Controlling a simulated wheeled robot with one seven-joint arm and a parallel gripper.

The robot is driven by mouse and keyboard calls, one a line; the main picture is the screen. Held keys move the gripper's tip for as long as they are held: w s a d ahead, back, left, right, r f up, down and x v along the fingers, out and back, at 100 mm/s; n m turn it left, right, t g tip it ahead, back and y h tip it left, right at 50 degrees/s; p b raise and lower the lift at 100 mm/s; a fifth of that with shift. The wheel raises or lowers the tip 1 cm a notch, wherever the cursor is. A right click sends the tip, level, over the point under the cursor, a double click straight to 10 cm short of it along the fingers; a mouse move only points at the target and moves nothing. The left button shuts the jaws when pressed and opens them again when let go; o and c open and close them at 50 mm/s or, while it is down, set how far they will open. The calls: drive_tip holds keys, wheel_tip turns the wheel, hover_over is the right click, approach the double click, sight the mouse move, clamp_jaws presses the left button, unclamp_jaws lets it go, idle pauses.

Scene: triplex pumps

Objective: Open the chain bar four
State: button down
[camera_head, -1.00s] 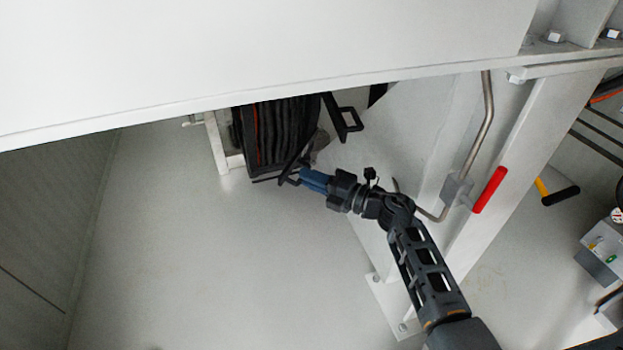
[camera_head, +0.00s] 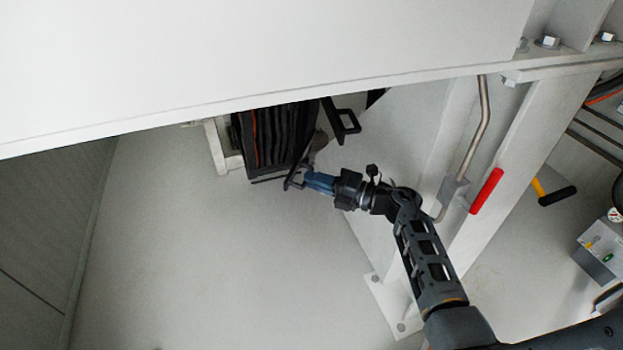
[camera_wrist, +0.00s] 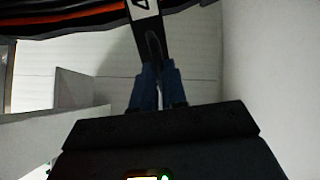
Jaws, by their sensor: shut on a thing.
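The chain bar four is a dark bar (camera_wrist: 152,45) with a white label bearing a 4 (camera_wrist: 143,7) at the top of the wrist view. In the head view a black bar end (camera_head: 293,180) shows at the lower front of the black hose bundle. My gripper (camera_head: 311,181) has blue fingers and meets this bar end from the right. In the wrist view my fingers (camera_wrist: 157,84) are shut around the lower end of the bar. The far part of the bar is hidden against the dark bundle.
A black hose bundle with orange lines (camera_head: 270,138) hangs behind the bar, and another black bar (camera_head: 345,122) sticks out above. A large white panel (camera_head: 250,50) overhangs. A white post (camera_head: 500,170) and red handle (camera_head: 486,191) stand right. Floor at lower left is clear.

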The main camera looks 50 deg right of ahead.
drive_tip(key=shift+s, duration=0.1)
drive_tip(key=c, duration=1.2)
unclamp_jaws()
drive_tip(key=shift+o, duration=0.2)
drive_tip(key=s+m+h+p, duration=0.1)
drive_tip(key=s+h, duration=0.1)
drive_tip(key=s, duration=0.5)
drive_tip(key=s+a+r+m+h+p, duration=0.1)
drive_tip(key=s+a+r+m+p, duration=0.4)
drive_tip(key=r, duration=0.4)
drive_tip(key=s+a+r+m+t+h+p, duration=0.1)
drive_tip(key=s+a+r+m+p, duration=0.5)
drive_tip(key=s+a+r+p, duration=0.2)
drive_tip(key=shift+s+a+r+h+p, duration=0.35)
drive_tip(key=shift+a+r, duration=0.45)
drive_tip(key=shift+a, duration=0.15)
drive_tip(key=shift+t, duration=0.3)
